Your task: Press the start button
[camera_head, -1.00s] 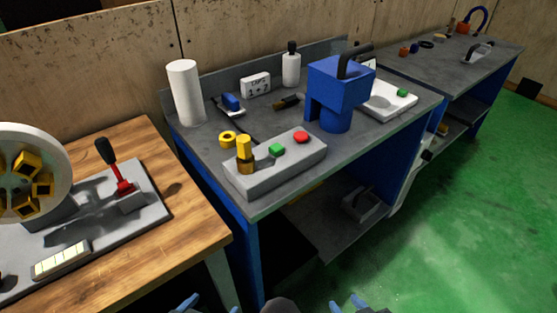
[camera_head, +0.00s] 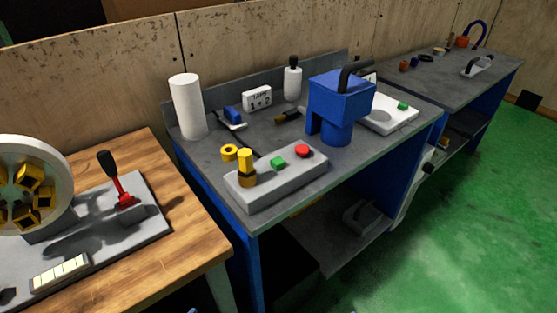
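A grey control box (camera_head: 275,180) sits at the front edge of the middle grey workbench. It carries a green button (camera_head: 278,163), a red button (camera_head: 302,151) and a yellow hexagonal knob (camera_head: 245,165). I cannot read any label that says which is the start button. The green button stands between the yellow knob and the red button, with nothing touching it. A second green button (camera_head: 402,105) is on a white device (camera_head: 388,115) behind the blue machine. Neither gripper can be made out; only tiny bluish specks show at the bottom edge.
The blue machine (camera_head: 340,100) stands right of the control box. A white cylinder (camera_head: 187,105), yellow ring (camera_head: 229,152) and white bottle (camera_head: 292,82) are on the same bench (camera_head: 205,160). A wooden table (camera_head: 180,240) with a red-based lever (camera_head: 123,190) is left. Green floor (camera_head: 480,220) is clear at right.

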